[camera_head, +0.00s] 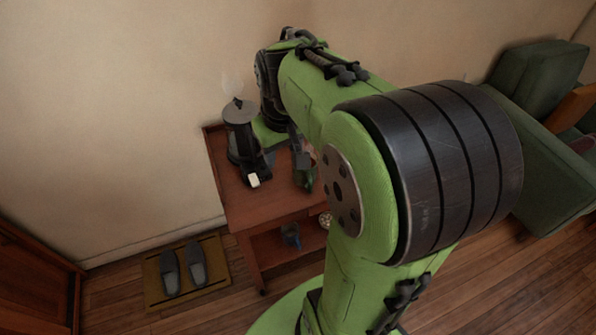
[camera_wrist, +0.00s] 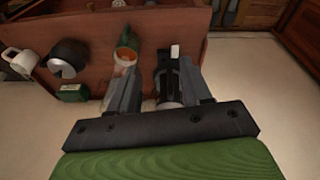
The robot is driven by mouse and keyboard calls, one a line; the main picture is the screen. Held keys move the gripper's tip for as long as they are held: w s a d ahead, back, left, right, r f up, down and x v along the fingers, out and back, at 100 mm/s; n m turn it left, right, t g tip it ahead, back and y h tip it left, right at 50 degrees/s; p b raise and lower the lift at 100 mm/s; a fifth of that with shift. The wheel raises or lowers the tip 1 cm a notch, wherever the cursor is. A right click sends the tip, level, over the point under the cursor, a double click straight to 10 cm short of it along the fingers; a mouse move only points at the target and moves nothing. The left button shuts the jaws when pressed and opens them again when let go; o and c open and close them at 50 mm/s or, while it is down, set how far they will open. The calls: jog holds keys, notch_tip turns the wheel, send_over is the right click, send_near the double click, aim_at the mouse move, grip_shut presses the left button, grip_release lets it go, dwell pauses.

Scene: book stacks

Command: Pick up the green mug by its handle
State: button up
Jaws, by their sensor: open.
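The green mug (camera_head: 308,179) stands on the small wooden table (camera_head: 236,196), partly hidden by my arm in the head view. In the wrist view the green mug (camera_wrist: 133,35) shows an orange inside and lies just beyond my left fingertip. My gripper (camera_wrist: 160,68) is open, with nothing held between its fingers. The mug is beside the gap between them, not inside it. In the head view my gripper (camera_head: 299,157) is close above and behind the mug, largely covered by my arm.
A black coffee maker (camera_head: 240,140) with a white part stands left of the mug. The wrist view also shows a white mug (camera_wrist: 18,62), a dark round pot (camera_wrist: 68,58) and a green box (camera_wrist: 72,92). A blue mug (camera_head: 291,236) sits on the lower shelf.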

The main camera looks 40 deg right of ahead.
jog(key=w+d+f+g+b, duration=0.1)
jog(key=w+d+f, duration=0.2)
jog(key=d+f, duration=0.35)
jog(key=m+g+b, duration=0.1)
jog(key=b, duration=0.1)
send_over(311, 190)
notch_tip(311, 190, down, 8)
jog(key=shift+y, duration=0.4)
jog(key=f+b, duration=0.1)
jog(key=f, duration=0.2)
jog(key=f+b, duration=0.1)
jog(key=f, duration=0.2)
jog(key=f+b, duration=0.1)
jog(key=f, duration=0.3)
jog(key=shift+w+d, duration=0.25)
jog(key=shift+d, duration=0.1)
notch_tip(311, 190, down, 6)
jog(key=shift+w+a+r+b, duration=0.1)
jog(key=shift+w+r+b, duration=0.05)
jog(key=shift+b, duration=0.9)
jog(key=shift+r, duration=0.1)
grip_shut()
